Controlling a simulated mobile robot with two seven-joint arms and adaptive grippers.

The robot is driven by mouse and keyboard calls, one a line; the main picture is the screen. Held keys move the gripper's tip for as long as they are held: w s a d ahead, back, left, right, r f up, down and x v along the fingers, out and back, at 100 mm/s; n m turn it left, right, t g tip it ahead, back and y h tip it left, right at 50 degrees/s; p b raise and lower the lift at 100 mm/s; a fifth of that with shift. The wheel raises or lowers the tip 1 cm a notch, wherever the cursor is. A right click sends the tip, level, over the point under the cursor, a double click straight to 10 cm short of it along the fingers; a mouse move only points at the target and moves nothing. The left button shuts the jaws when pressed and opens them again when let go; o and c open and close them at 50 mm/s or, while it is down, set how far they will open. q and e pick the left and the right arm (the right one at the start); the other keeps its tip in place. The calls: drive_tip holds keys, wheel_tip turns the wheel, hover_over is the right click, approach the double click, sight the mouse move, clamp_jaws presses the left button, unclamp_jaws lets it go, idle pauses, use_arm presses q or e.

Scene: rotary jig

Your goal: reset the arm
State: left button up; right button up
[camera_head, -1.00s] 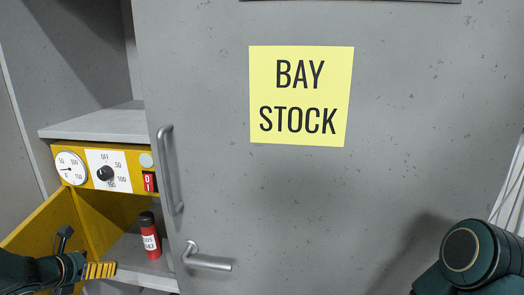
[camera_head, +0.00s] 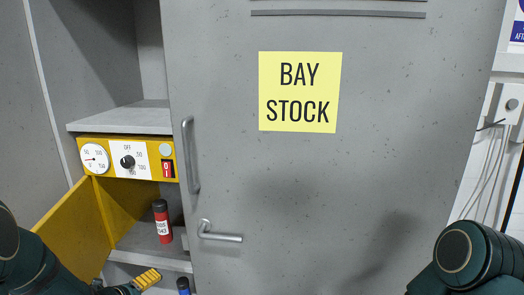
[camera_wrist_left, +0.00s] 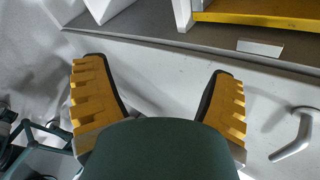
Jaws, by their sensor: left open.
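My left gripper shows at the lower left of the head view (camera_head: 143,282), low in front of the open bay, with only part of its yellow fingers visible. In the left wrist view its two yellow-padded fingers (camera_wrist_left: 158,98) are spread wide with nothing between them. My right arm is at the lower right of the head view; its gripper is out of frame. A yellow control panel (camera_head: 146,173) in the bay carries a round gauge (camera_head: 95,159), a black rotary knob (camera_head: 127,162) and a red switch marked 0 and 1 (camera_head: 168,169).
A grey door (camera_head: 300,190) with a BAY STOCK label (camera_head: 300,92) and metal handles fills the middle. A red canister (camera_head: 162,221) stands on a shelf, and a blue-topped item (camera_head: 184,286) is lower down. A yellow panel (camera_head: 78,232) angles out at left. White cables hang at right.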

use_arm(q)
drive_tip(key=s+d+f+n+g, duration=0.2)
drive_tip(key=s+d+f+n, duration=0.1)
drive_tip(key=d+f+n, duration=0.3)
drive_tip(key=s+d+f+n+g, duration=0.2)
drive_tip(key=s+d+f+n, duration=0.25)
drive_tip(key=d+n, duration=0.35)
drive_tip(key=s+d+f+n+g+h, duration=0.1)
drive_tip(key=s+d+f+n+g, duration=0.3)
drive_tip(key=s+d+n, duration=0.6)
drive_tip(key=shift+s+d+f+n, duration=0.15)
drive_tip(key=shift+s+f+n, duration=0.55)
drive_tip(key=shift+s+n, duration=0.5)
